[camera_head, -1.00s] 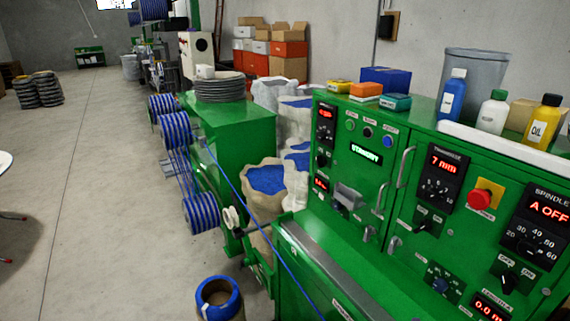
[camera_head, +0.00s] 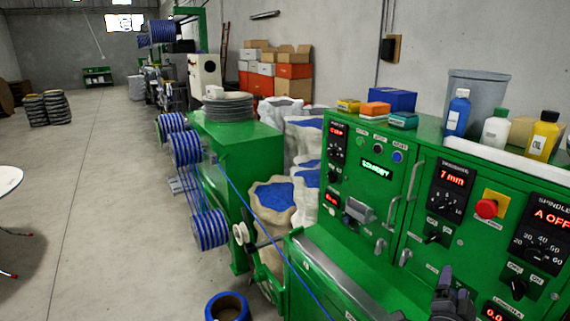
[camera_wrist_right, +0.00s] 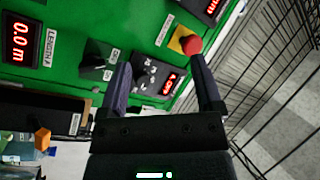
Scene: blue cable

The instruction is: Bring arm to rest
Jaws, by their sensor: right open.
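My right gripper (camera_head: 455,285) shows dark at the bottom right of the head view, in front of the lower part of the green control panel (camera_head: 378,215). In the right wrist view, its two fingers (camera_wrist_right: 160,72) are spread apart with nothing between them. Past them are the panel's dials and a red button (camera_wrist_right: 191,45). The blue cable (camera_head: 262,230) runs slanting down from the spools to the front of the green machine, apart from the gripper. My left gripper is not in view.
Blue spools (camera_head: 187,149) stand left of a green cabinet (camera_head: 237,146). Bottles, such as a blue one (camera_head: 457,113), and small boxes stand on top of the panel. A sack of blue granules (camera_head: 272,203) is behind the cable.

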